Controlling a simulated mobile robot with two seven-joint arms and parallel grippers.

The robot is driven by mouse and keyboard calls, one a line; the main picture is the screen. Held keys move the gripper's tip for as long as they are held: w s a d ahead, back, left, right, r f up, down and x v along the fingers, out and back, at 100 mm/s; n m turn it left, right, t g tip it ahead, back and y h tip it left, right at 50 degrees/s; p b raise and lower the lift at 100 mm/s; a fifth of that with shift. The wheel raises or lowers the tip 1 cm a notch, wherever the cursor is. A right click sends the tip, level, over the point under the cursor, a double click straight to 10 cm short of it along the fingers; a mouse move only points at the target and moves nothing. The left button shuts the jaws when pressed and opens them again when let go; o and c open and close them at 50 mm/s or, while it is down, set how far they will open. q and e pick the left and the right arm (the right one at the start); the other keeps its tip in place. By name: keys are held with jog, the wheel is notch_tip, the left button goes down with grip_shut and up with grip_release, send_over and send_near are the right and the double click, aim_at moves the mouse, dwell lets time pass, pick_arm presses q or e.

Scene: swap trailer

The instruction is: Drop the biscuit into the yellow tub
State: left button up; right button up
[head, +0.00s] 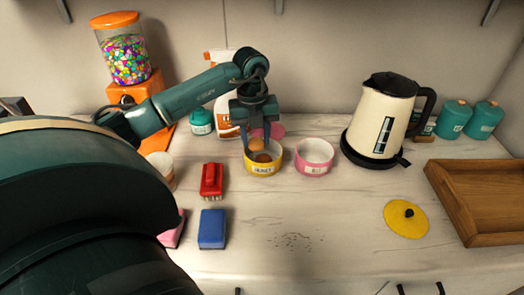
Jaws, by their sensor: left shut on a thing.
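My left gripper (254,147) points down over the yellow tub (262,170), with its dark fingers at the tub's mouth. It is shut on the biscuit (257,144), a small orange-brown round thing, partly hidden by the fingers. A darker brown round thing (263,157) shows inside the yellow tub, just below the biscuit. I cannot tell whether the two touch. The tub stands upright on the counter and has a label on its front. My right gripper is not in view.
A pink tub (314,170) stands close right of the yellow one. A red brush (211,181) and blue sponge (212,229) lie at left. A kettle (383,125), yellow lid (407,220) and wooden tray (470,235) are at right.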

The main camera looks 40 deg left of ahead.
pick_arm(q)
jog(key=shift+f, duration=0.35)
jog(key=o, duration=1)
jog(key=shift+r, duration=0.15)
notch_tip(320, 180, up, 13)
jog(key=shift+s+a, duration=0.15)
jog(key=shift+s, duration=0.05)
